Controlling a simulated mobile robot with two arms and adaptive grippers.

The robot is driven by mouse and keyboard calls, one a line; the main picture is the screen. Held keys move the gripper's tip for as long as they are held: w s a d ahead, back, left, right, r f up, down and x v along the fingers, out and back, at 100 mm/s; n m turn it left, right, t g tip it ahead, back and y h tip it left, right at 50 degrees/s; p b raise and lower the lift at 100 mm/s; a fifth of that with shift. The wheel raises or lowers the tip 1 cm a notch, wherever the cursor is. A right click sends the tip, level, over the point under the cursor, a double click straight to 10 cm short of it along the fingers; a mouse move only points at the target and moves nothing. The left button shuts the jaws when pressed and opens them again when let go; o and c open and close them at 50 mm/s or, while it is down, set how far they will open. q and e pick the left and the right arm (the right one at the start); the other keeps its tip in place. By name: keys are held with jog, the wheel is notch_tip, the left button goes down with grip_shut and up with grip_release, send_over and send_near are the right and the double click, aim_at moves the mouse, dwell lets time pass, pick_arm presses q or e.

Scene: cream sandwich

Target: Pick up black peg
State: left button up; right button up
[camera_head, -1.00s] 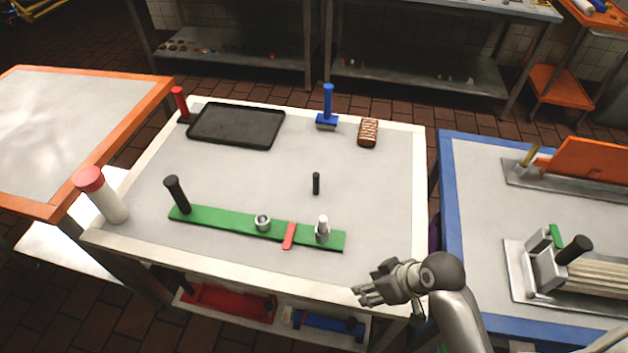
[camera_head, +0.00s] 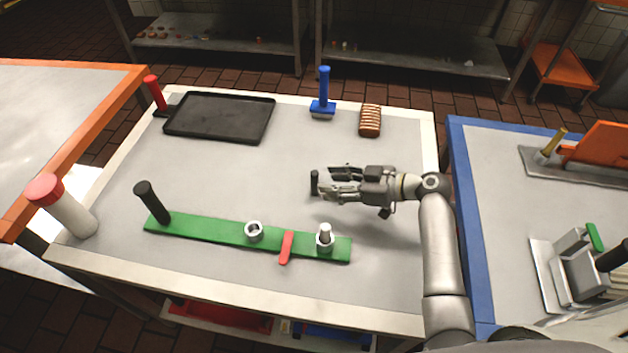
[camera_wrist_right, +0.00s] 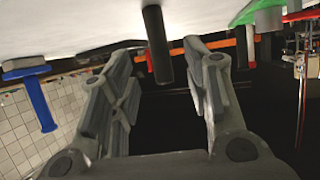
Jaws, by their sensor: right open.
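The black peg (camera_head: 314,182) stands upright on the grey table, right at the fingertips of my right gripper. In the right wrist view the peg (camera_wrist_right: 158,45) hangs from the top of the upside-down picture, between the two open fingers and near their tips. My right gripper (camera_head: 325,183) reaches in from the right, low over the table. Its fingers (camera_wrist_right: 160,75) are spread and hold nothing. Whether a finger touches the peg cannot be told. My left gripper is not in view.
A green board (camera_head: 200,228) with a black handle, metal rings and a red strip lies nearer the front. A black tray (camera_head: 220,117), a blue-handled tool (camera_head: 323,95) and a striped brown bar (camera_head: 370,120) lie behind. A red-capped bottle (camera_head: 65,208) stands at left.

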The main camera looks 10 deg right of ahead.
aim_at(315, 182)
jog(key=shift+w+a+f, duration=0.2)
jog(key=shift+w+a, duration=0.05)
jog(key=p+x, duration=0.1)
jog(key=x, duration=0.3)
jog(key=shift+w+a+f+p, duration=0.15)
jog(key=shift+w+a+p, duration=0.05)
jog(key=shift+a+p, duration=0.15)
jog(key=shift+w+a+f, duration=0.1)
jog(key=shift+c, duration=0.4)
jog(key=c, duration=0.5)
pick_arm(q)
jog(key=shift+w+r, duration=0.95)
pick_arm(e)
grip_shut()
